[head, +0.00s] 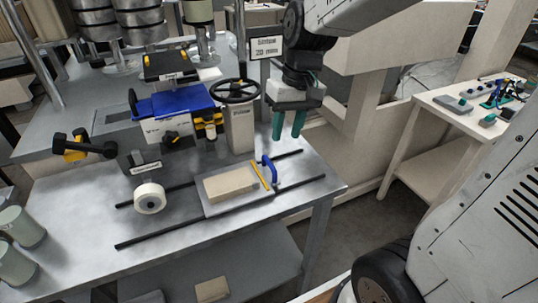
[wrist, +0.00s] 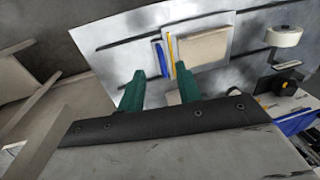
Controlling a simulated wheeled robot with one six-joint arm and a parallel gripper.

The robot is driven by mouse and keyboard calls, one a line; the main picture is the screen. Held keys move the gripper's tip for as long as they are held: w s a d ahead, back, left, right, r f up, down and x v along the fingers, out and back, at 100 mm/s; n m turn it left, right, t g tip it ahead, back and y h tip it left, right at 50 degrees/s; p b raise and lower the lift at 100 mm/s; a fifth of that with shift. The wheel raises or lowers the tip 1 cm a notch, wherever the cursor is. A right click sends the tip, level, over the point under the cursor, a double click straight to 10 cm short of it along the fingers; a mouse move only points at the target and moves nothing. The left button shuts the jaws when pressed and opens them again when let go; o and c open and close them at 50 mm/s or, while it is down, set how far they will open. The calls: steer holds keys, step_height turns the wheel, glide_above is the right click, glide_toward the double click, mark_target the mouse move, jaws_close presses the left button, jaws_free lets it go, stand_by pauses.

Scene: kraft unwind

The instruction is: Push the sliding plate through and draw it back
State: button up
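The sliding plate (head: 214,207) is a flat grey plate lying across two black rails on the metal bench. It carries a beige block (head: 230,184), a yellow strip (head: 260,176) and an upright blue handle (head: 269,168) at its right end. In the wrist view the blue handle (wrist: 160,59) and the block (wrist: 203,48) show beyond the fingertips. My gripper (head: 286,137) has two green fingers pointing down, with a clear gap between them. It is open and empty, above and slightly right of the handle, apart from it. My fingers also show in the wrist view (wrist: 158,82).
A white roll (head: 149,198) stands left of the plate. Behind are a handwheel (head: 235,91) on a post, a blue clamp unit (head: 172,105) and a sign (head: 266,47). The bench's right end is clear. A side table (head: 455,112) with small tools stands at right.

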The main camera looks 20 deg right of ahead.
glide_toward(270, 161)
steer(key=f, duration=0.5)
steer(key=a+f, duration=0.1)
steer(key=f, duration=0.2)
steer(key=shift+w+a, duration=0.1)
steer(key=shift+w, duration=0.1)
jaws_close()
